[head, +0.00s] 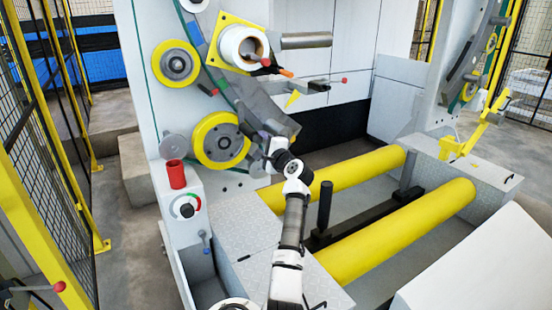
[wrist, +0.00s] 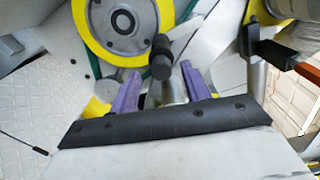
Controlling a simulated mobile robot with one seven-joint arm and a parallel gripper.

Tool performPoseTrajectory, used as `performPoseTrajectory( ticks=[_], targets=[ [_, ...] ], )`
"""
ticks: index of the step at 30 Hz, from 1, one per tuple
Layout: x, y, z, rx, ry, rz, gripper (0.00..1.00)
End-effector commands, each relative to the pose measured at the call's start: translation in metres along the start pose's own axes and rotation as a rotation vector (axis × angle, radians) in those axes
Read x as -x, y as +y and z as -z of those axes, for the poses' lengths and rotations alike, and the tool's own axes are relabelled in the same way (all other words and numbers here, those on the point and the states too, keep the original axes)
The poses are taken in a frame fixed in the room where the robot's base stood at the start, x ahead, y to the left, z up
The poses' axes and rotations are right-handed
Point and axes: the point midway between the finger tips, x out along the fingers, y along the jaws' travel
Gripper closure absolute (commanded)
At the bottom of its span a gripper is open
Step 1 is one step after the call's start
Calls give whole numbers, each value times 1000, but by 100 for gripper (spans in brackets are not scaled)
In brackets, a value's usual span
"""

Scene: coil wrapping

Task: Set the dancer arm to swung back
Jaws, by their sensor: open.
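My gripper (head: 268,143) is at the front of the wrapping machine, just right of the lower yellow-rimmed roller (head: 221,141). In the wrist view its two purple fingers (wrist: 161,70) are apart. A short bar with a black knob (wrist: 160,58) shows between and beyond the fingertips; I cannot tell whether they touch it. It may be the handle of the dancer arm, but I cannot tell for sure. A dark grey plate (head: 262,108) stands above my gripper. My wrist and gripper hide part of this area in the head view.
A control box (head: 186,206) with a red cup-like part (head: 176,174) is left. Two yellow rollers (head: 395,240) lie right. A mesh fence (head: 40,150) borders the left.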

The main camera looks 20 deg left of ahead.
Motion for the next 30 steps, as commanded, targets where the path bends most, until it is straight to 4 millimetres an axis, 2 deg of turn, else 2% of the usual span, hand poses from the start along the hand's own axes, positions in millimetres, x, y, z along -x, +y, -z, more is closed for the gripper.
performPoseTrajectory(
  ticks=[9, 15, 21, 30],
  targets=[
    [56, 3, 0, 1, 1, 1, 53],
    [85, 3, 0, 0, 1, -1, 53],
    [98, 2, -1, -1, 0, -2, 53],
    [99, 1, -1, -1, -1, -2, 53]
  ],
)
